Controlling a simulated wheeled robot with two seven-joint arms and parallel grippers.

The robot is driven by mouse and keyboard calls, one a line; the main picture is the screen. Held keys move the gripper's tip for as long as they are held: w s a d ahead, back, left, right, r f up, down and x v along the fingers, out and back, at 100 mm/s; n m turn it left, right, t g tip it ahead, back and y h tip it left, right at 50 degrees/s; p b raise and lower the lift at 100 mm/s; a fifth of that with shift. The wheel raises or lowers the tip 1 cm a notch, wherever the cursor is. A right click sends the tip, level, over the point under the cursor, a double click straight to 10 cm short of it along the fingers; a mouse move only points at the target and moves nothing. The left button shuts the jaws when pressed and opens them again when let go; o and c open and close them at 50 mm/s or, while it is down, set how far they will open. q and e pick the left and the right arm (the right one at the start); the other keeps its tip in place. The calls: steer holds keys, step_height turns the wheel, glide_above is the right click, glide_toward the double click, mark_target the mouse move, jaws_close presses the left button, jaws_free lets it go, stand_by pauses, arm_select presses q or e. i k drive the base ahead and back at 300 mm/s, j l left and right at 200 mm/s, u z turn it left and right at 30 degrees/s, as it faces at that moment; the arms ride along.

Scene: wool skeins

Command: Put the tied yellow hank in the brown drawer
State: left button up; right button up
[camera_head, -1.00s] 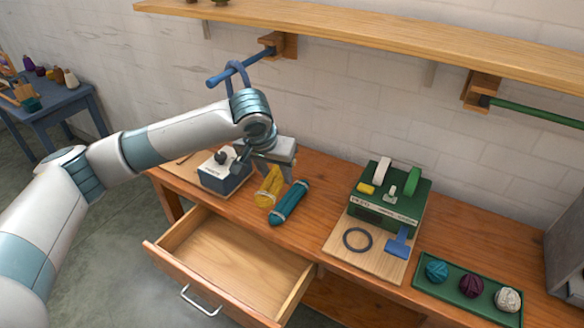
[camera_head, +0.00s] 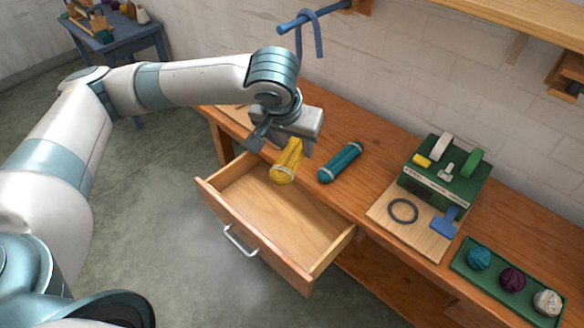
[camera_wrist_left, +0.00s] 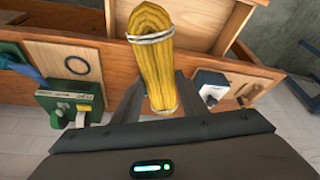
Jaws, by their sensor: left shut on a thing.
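The tied yellow hank (camera_head: 286,165) is in my left gripper (camera_head: 282,147), which is shut on it. It hangs tilted, near the back edge of the open drawer and the table's front edge. In the left wrist view the yellow hank (camera_wrist_left: 153,60) stands out between the fingers, with a pale tie around its far end. The brown drawer (camera_head: 270,257) is pulled out and its visible inside is empty. My right gripper is not in view.
A teal hank (camera_head: 340,161) lies on the table just right of the yellow one. A green winding machine (camera_head: 445,180) stands on a board farther right, and a green tray (camera_head: 497,287) holds yarn balls. A blue bar (camera_head: 315,18) juts from the wall above.

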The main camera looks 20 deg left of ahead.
mark_target(269, 224)
steer(key=l+u, duration=0.15)
steer(key=l, duration=0.3)
steer(key=k+l+u, duration=0.1)
steer(key=l, duration=0.35)
steer(key=k+l+u, duration=0.15)
steer(key=l, duration=0.3)
steer(key=l+u, duration=0.15)
steer(key=l, duration=0.3)
steer(key=k+l+u, duration=0.15)
steer(key=l, duration=0.25)
